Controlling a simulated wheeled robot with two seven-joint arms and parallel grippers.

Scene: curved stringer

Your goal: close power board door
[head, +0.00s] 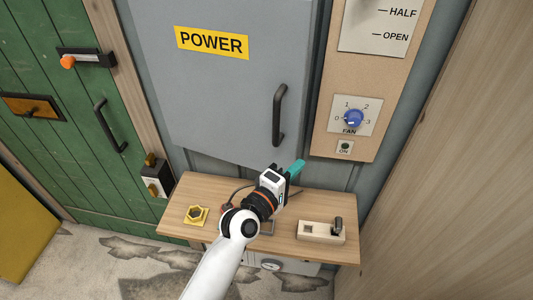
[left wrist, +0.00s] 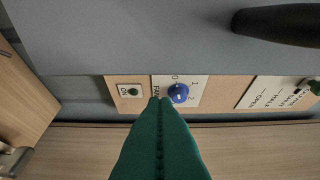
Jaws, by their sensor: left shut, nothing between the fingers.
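The power board door (head: 225,90) is a grey panel with a yellow POWER label (head: 212,43) and a black vertical handle (head: 279,115) near its right edge. I cannot tell from these views whether it is fully flush. My left gripper (head: 296,169) has teal fingers, shut and empty, just below the door's lower right corner and the handle. In the left wrist view the shut fingers (left wrist: 160,105) point toward the fan panel. The grey door (left wrist: 130,35) and its dark handle (left wrist: 275,24) show above them, apart from the fingers. My right gripper is out of view.
A fan panel (head: 325,145) with a blue knob (head: 353,118) is to the right. A green door (head: 50,130) is left, a wooden wall (head: 450,180) right.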

